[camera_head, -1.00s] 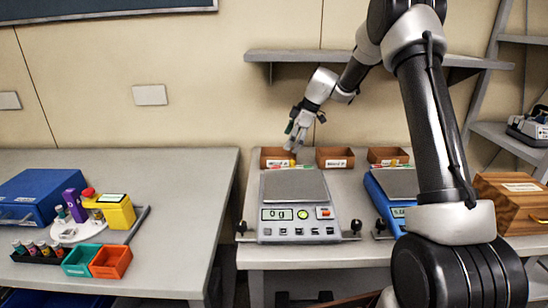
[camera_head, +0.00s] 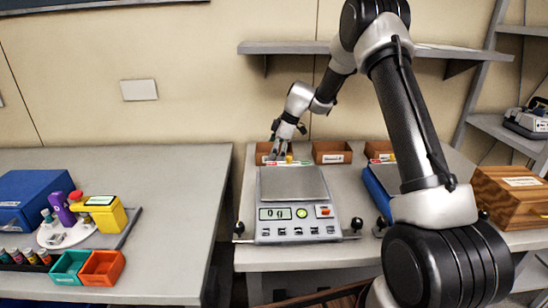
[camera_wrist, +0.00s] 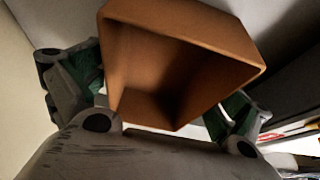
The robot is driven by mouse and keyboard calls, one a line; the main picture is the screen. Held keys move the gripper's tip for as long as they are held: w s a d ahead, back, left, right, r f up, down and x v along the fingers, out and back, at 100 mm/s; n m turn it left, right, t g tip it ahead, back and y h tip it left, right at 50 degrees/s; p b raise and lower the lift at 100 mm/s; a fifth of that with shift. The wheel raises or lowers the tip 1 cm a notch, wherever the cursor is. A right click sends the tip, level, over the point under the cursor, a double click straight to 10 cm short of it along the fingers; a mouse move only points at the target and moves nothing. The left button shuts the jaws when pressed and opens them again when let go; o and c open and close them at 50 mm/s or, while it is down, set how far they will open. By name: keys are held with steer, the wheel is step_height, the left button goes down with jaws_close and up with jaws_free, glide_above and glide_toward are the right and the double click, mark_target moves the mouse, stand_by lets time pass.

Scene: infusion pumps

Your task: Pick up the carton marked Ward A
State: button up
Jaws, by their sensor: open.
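Three small open brown cartons stand in a row at the back of the right bench. The left carton (camera_head: 263,152) is partly hidden behind my gripper (camera_head: 284,154); the middle carton (camera_head: 332,152) and right carton (camera_head: 379,150) have white front labels too small to read surely. In the wrist view, a brown open carton (camera_wrist: 185,60) fills the middle, its label out of sight. My gripper (camera_wrist: 160,88) is open there, with one green-padded finger on each side of the carton. I cannot tell whether either finger touches it.
A grey scale (camera_head: 293,190) reading 0 g stands in front of the left carton. A second, blue scale (camera_head: 380,190) is beside it, partly behind my arm. A wooden box (camera_head: 510,195) is at right. A wall shelf (camera_head: 290,47) hangs above the cartons.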

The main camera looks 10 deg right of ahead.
steer(key=c, duration=1)
steer(key=shift+r, duration=0.1)
steer(key=shift+c, duration=0.2)
